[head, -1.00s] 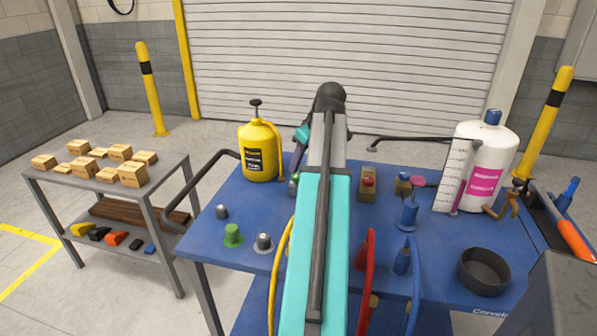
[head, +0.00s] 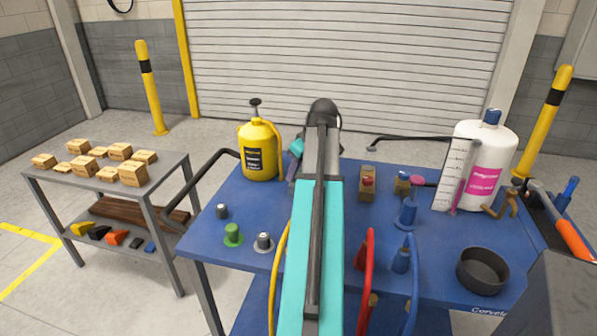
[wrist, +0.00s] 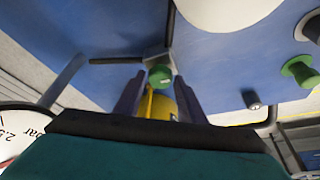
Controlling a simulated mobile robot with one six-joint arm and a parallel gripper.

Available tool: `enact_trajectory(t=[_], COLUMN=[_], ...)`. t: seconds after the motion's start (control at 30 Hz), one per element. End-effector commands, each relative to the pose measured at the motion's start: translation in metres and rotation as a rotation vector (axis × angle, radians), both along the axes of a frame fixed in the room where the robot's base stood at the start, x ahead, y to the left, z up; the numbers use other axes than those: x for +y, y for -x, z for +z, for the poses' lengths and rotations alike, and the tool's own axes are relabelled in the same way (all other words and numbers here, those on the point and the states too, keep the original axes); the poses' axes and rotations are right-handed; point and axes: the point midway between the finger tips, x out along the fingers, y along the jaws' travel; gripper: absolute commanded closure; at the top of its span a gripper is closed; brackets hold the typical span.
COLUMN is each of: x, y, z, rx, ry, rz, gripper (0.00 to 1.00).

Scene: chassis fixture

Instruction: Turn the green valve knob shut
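A small green knob (wrist: 160,76) shows in the wrist view, between and just beyond the tips of my gripper (wrist: 160,84). The two purple fingers stand apart, with visible gaps on both sides of the knob; I see no contact. In the head view that knob is hidden, and my gripper is mostly behind my arm, near the yellow sprayer (head: 260,150). Another green knob, wide-based, stands on the blue bench (head: 330,228) at front left (head: 232,235); it also shows at the right of the wrist view (wrist: 300,70).
Grey knobs (head: 264,243) stand beside the wide green knob. Right of my arm are a red button box (head: 367,183), blue fittings (head: 408,210), a white bottle (head: 490,160) and a black bowl (head: 483,270). A gauge (wrist: 18,135) edges the wrist view.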

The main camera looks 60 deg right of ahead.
Motion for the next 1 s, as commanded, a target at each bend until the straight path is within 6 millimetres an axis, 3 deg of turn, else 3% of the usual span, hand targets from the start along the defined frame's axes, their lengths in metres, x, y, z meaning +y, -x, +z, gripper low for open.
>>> enact_trajectory(t=[0.03, 0.17, 0.57, 1.0], x=[0.0001, 0.0002, 0.0016, 0.004], y=[0.0, 0.0, -0.0002, -0.0012], z=[0.0001, 0.0001, 0.0006, 0.0013], rx=[0.0, 0.0, 0.001, 0.001], ry=[0.0, 0.0, -0.001, -0.001], rz=[0.0, 0.0, -0.044, -0.297], gripper=[0.73, 0.94, 0.93, 0.93])
